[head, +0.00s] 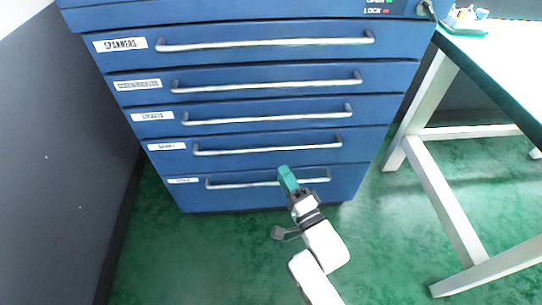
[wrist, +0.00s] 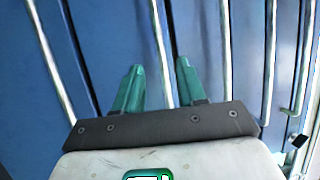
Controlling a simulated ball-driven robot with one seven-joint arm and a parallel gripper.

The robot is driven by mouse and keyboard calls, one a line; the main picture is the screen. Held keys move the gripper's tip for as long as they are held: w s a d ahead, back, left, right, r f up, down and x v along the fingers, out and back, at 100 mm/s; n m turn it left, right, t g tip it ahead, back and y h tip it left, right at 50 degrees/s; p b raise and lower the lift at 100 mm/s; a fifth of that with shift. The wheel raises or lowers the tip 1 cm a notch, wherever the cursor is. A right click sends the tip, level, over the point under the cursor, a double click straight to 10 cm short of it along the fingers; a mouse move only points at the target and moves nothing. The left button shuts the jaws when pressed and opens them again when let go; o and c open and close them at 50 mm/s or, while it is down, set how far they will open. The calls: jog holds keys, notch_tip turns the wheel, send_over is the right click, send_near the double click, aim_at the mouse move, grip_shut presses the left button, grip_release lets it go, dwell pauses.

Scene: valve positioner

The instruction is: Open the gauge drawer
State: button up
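The blue cabinet has several stacked drawers, all closed, with long pale bar handles. The top label reads SPANNERS; the lower labels are too small to read, so I cannot tell which marks the gauge drawer. My gripper (head: 286,172) is in front of the two lowest drawers, its teal tip just below the fourth handle (head: 268,149) and overlapping the lowest handle (head: 240,184). In the wrist view my gripper (wrist: 158,66) has its two teal fingers apart. One handle bar (wrist: 157,30) runs between them in the picture; I cannot tell whether the fingers reach around it.
A dark wall (head: 60,150) stands close on the left. A pale-legged table (head: 445,205) stands on the right. Green floor (head: 200,260) is clear in front of the cabinet. A panel marked OPEN and LOCK (head: 378,7) sits above the drawers, with a red light by LOCK.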

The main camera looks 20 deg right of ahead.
jog(key=r+b, duration=0.1)
jog(key=r, duration=0.1)
send_over(271, 154)
jog(key=s+a, duration=0.2)
jog(key=s, duration=0.3)
jog(key=shift+w+f, duration=0.25)
grip_shut()
